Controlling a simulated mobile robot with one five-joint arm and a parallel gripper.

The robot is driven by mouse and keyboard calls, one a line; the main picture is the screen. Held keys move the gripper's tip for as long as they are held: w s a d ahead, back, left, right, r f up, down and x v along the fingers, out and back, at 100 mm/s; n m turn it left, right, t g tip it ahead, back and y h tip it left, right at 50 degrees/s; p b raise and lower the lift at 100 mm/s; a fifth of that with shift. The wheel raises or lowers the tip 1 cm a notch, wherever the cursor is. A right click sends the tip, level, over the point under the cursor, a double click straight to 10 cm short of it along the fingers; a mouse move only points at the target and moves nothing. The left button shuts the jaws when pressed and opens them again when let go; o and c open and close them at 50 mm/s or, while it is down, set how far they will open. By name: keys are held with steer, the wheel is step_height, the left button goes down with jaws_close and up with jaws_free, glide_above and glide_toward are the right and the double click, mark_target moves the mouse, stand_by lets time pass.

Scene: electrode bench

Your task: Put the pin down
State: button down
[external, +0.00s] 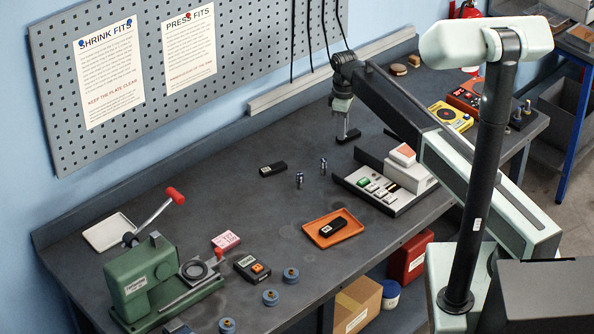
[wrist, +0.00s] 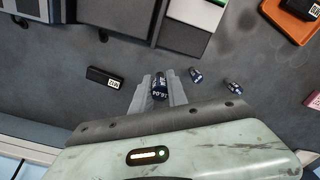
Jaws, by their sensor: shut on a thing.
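My gripper (external: 345,126) is over the back of the bench, near a black labelled block (external: 348,136). In the wrist view my gripper (wrist: 160,92) is shut on a dark blue pin (wrist: 159,87) with white printing, between its two grey fingers. The held pin is not clear in the external view, and I cannot tell whether it touches the bench. Two other pins stand apart on the bench (external: 323,165) (external: 299,180); they show right of my gripper in the wrist view (wrist: 196,74) (wrist: 233,86).
The same black block (wrist: 103,77) lies left of my fingers in the wrist view. A grey device with buttons (external: 385,190) stands nearby. An orange tray (external: 312,237) holds a black block. Another black block (external: 273,169) lies left of the pins. A green press (external: 145,280) stands at front left.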

mark_target(341, 164)
step_height(341, 164, down, 10)
steer(key=b, duration=0.9)
steer(key=shift+r, duration=0.25)
steer(key=shift+f, duration=0.25)
steer(key=c, duration=1.3)
jaws_free()
steer(key=shift+r, duration=0.1)
step_height(341, 164, up, 12)
steer(key=p, duration=1.2)
steer(key=shift+r, duration=0.25)
steer(key=shift+f, duration=0.1)
